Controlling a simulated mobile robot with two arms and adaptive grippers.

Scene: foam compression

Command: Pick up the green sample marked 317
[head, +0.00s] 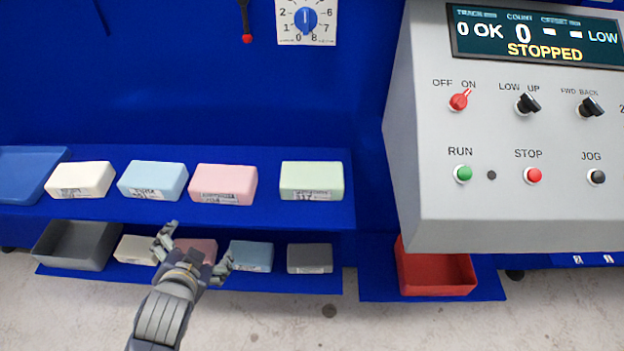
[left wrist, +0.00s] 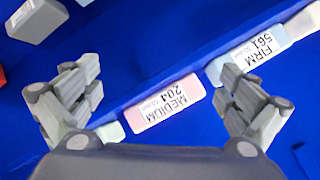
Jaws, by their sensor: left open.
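The pale green sample marked 317 (head: 311,181) lies on the upper blue shelf, at the right end of a row of foam blocks. My left gripper (head: 195,249) is open and empty, in front of the lower shelf, below and left of the green sample. In the left wrist view the open fingers (left wrist: 157,75) frame a pink block labelled MEDIUM 204 (left wrist: 165,103). A pale green piece (left wrist: 112,132) beside it, partly hidden by a finger, looks like the green sample. My right gripper is not in view.
On the upper shelf stand pink (head: 222,184), blue (head: 153,180) and cream (head: 80,179) blocks and a blue tray (head: 28,172). The lower shelf holds several blocks and a grey bin (head: 75,246). A control panel (head: 500,220) and red bin (head: 436,289) are at right.

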